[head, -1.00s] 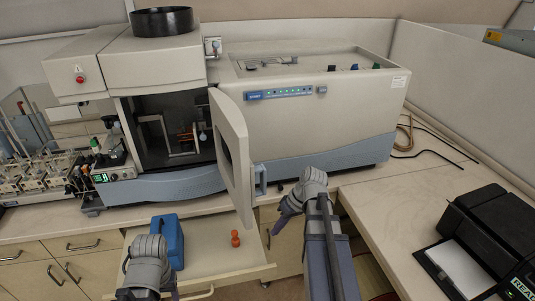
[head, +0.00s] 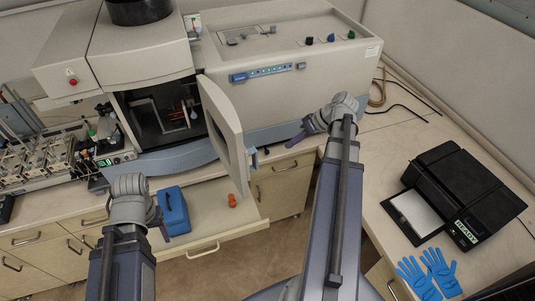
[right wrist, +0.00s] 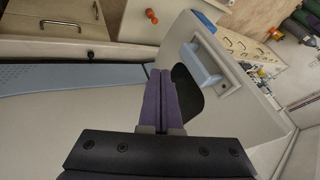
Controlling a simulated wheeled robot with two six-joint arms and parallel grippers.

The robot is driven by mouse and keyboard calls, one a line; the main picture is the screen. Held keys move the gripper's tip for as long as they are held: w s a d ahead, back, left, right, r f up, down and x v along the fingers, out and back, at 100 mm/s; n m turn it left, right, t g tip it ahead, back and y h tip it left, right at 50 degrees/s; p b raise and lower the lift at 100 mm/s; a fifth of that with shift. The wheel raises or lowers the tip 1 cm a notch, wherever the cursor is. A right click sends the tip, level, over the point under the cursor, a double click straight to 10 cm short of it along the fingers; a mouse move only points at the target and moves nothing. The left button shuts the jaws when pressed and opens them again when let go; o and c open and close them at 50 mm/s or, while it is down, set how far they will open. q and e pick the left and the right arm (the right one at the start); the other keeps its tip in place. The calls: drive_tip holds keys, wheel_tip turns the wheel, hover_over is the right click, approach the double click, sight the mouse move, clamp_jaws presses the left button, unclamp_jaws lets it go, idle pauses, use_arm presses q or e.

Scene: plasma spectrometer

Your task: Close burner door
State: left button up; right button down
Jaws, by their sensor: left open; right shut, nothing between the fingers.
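The burner door (head: 227,125) is a pale grey panel. It stands swung wide open in front of the spectrometer (head: 285,88), with the dark burner compartment (head: 155,112) exposed to its left. A light blue handle (head: 252,160) is on the door; in the right wrist view the door (right wrist: 245,110) and handle (right wrist: 204,66) lie to the right of my fingers. My right gripper (head: 292,143) is shut and empty, to the right of the door; its purple fingers (right wrist: 160,74) appear in front of the door's dark opening. Contact is unclear. My left gripper (head: 164,232) is open and empty, by the blue case.
A blue case (head: 174,210) and an orange object (head: 232,200) sit in the pulled-out drawer (head: 205,205) below the door. A black printer (head: 465,200) and blue gloves (head: 428,273) are on the right counter. Sample apparatus (head: 40,155) stands at left.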

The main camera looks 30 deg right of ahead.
drive_tip(key=w+a+f+b, duration=0.4)
drive_tip(key=a+f+b, duration=0.3)
drive_tip(key=a+f, duration=0.1)
drive_tip(key=shift+w+a+b, duration=0.15)
drive_tip(key=shift+a+b, duration=0.05)
drive_tip(key=shift+b, duration=0.15)
idle(0.4)
